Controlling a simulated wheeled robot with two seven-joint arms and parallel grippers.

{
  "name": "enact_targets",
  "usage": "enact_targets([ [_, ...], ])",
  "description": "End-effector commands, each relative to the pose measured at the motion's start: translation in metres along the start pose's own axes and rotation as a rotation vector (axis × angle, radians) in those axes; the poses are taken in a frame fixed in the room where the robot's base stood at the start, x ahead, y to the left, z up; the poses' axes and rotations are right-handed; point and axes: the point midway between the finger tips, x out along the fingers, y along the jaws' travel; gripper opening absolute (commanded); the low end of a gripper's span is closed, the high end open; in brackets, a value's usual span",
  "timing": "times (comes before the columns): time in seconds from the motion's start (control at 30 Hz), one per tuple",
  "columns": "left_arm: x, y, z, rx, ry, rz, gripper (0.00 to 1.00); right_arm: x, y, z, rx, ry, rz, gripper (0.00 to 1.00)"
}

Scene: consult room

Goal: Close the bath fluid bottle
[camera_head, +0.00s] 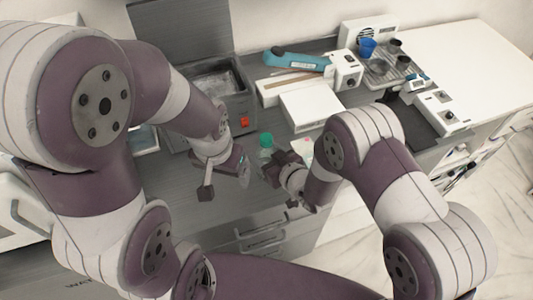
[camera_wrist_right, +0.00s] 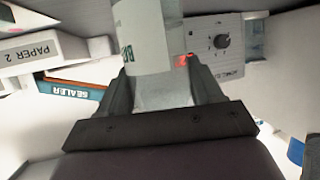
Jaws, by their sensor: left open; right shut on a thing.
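The bath fluid bottle shows a green top (camera_head: 265,139) above a pale body in the head view, just left of my right gripper (camera_head: 273,172). In the right wrist view my right gripper (camera_wrist_right: 165,95) is shut on the bottle (camera_wrist_right: 143,38), whose whitish body and label with green print stand between the fingers. The bottle's top is outside that view. I cannot tell whether the green top is a cap seated on the neck. My left gripper (camera_head: 225,184) is open, a little left of the bottle, and appears empty. No separate cap is discernible.
A grey bath unit (camera_head: 247,103) with a red switch stands behind the grippers. A white box (camera_head: 310,108), a teal sealer (camera_head: 297,60) and a white device (camera_head: 347,70) stand to the right. Bare counter (camera_head: 190,215) lies in front of my left gripper.

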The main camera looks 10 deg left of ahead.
Motion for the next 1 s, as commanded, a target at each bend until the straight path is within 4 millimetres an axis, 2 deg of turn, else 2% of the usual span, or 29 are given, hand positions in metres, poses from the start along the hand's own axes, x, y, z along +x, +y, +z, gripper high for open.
enact_targets([
  [0.17,0.005,0.000,0.001,0.000,0.000,0.000,0.87,0.002,0.000,0.005,0.000,0.001,0.000,0.00],
  [0.2,0.004,0.000,0.001,0.000,0.000,0.000,0.87,0.001,0.000,0.003,0.000,0.000,0.000,0.79],
  [0.23,0.003,0.000,0.001,0.000,0.000,0.000,0.87,0.001,0.000,0.003,0.000,0.000,0.000,0.88],
  [0.27,0.003,0.000,0.001,0.000,0.000,0.000,0.87,0.001,0.000,0.003,0.000,0.000,0.000,0.91],
  [0.5,0.003,0.000,0.000,0.000,0.000,0.000,0.87,0.001,0.000,0.003,0.000,0.000,0.000,0.91],
  [0.6,-0.003,0.000,0.000,0.000,0.000,0.000,0.87,-0.002,0.000,-0.004,0.000,0.000,0.000,0.91],
  [0.63,0.001,0.000,0.000,0.000,0.000,0.000,0.87,-0.004,0.000,-0.001,0.000,0.000,0.000,0.91],
  [0.77,0.005,0.000,0.001,0.000,0.000,0.000,0.87,-0.027,0.000,0.001,0.001,0.000,0.000,0.91],
  [1.0,0.012,0.000,0.002,0.000,0.000,0.000,0.87,-0.083,0.001,0.001,0.001,0.000,0.002,0.91],
])
